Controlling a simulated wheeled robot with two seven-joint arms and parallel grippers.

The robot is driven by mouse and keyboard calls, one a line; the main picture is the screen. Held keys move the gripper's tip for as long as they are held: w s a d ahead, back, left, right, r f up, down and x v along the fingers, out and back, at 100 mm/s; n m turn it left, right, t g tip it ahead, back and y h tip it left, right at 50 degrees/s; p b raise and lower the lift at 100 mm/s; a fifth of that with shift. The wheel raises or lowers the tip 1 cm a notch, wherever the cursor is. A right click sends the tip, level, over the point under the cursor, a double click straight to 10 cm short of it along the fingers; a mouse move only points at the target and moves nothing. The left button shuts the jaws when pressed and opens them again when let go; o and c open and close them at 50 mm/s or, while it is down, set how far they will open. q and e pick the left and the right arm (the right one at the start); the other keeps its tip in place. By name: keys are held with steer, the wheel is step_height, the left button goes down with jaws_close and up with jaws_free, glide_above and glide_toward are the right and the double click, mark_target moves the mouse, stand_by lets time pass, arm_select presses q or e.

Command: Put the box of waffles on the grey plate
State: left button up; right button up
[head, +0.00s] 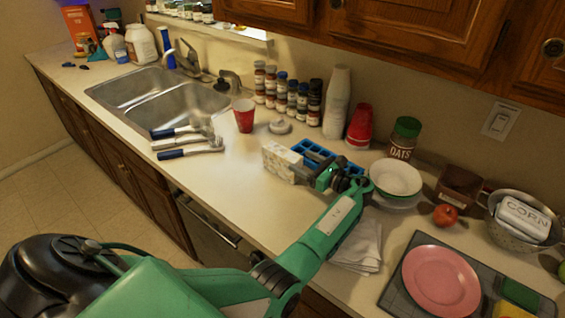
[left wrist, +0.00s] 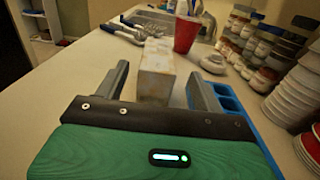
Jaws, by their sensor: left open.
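A pale, patterned upright box (head: 280,161), probably the box of waffles, stands on the counter; I cannot read its label. My left gripper (head: 303,173) is open close beside it. In the left wrist view the box (left wrist: 156,75) stands between the two spread fingers of the left gripper (left wrist: 157,75), with a gap on each side. A greyish plate (head: 408,204) lies under a white and green bowl (head: 396,178), right of the gripper; the bowl and my arm hide much of it. My right gripper is not in view.
A blue tray (head: 318,154) lies right behind the box. A red cup (head: 244,115), spice jars (head: 282,90) and a white cup stack (head: 338,103) stand at the back. A pink plate (head: 441,281) lies on a dark mat at right.

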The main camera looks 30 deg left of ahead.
mark_target(288, 154)
arm_select(q)
steer(key=shift+w+a+f, duration=0.1)
steer(key=shift+w+a, duration=0.05)
steer(key=shift+a, duration=0.35)
steer(key=shift+w+a, duration=0.1)
steer(key=shift+a, duration=0.65)
steer(key=a+b, duration=0.1)
steer(key=a, duration=0.2)
steer(key=shift+a, duration=0.6)
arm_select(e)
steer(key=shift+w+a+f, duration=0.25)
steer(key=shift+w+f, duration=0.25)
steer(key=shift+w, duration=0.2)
arm_select(q)
steer(key=shift+d, duration=0.1)
steer(key=c, duration=1.4)
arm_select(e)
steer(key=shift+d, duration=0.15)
arm_select(q)
steer(key=shift+o, duration=0.2)
